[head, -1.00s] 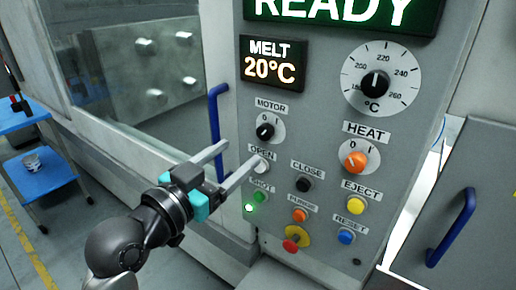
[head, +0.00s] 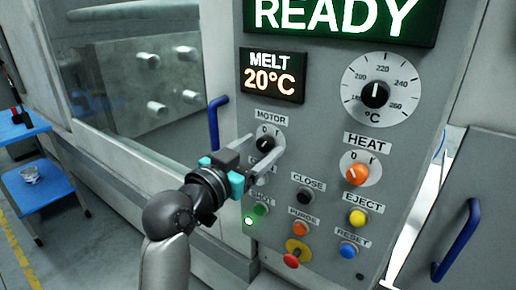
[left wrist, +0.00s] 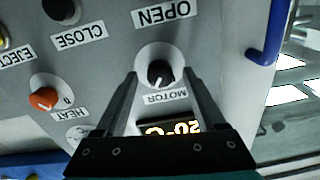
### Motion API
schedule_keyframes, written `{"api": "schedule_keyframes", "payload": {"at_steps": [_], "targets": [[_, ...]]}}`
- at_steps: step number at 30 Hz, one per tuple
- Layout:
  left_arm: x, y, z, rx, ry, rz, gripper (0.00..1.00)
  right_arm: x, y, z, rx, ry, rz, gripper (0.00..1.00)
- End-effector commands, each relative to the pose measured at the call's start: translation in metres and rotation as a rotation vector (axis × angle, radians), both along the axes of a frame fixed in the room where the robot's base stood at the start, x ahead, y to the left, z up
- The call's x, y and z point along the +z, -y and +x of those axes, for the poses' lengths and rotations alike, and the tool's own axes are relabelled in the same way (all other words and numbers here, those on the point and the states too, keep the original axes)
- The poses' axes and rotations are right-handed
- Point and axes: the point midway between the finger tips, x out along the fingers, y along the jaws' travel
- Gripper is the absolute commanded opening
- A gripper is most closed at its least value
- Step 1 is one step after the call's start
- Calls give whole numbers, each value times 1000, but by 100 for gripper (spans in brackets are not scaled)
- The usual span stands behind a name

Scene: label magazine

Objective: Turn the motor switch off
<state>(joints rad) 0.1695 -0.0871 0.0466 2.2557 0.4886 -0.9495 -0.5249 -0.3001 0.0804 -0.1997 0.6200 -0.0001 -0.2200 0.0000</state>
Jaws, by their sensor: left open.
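The motor switch (head: 265,143) is a black knob on a pale round dial marked 0 and I, under the MOTOR label on the grey panel. My left gripper (head: 258,157) is open, with its fingers pointing at the dial from the lower left. In the left wrist view the motor knob (left wrist: 159,73) shows between and a little beyond the two open fingertips (left wrist: 159,75). I cannot tell whether the fingers touch the dial. The gripper partly covers the OPEN button area in the head view. My right gripper is not in view.
The orange HEAT knob (head: 357,174) is to the right of the motor switch. The black CLOSE button (head: 304,196) and green SHOT button (head: 260,209) are below. A blue handle (head: 216,122) stands to the left. The display (head: 404,18) reads READY.

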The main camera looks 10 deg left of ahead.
Motion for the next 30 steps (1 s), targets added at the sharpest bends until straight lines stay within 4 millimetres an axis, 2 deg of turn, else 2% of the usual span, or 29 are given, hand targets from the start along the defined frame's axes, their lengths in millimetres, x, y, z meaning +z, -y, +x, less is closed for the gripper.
{"api": "schedule_keyframes", "payload": {"at_steps": [2,20,30], "targets": [[0,0,0,0,0,0,68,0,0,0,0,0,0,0],[0,0,0,0,-1,0,1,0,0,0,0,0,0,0],[0,0,0,0,-6,-11,0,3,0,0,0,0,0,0]]}}
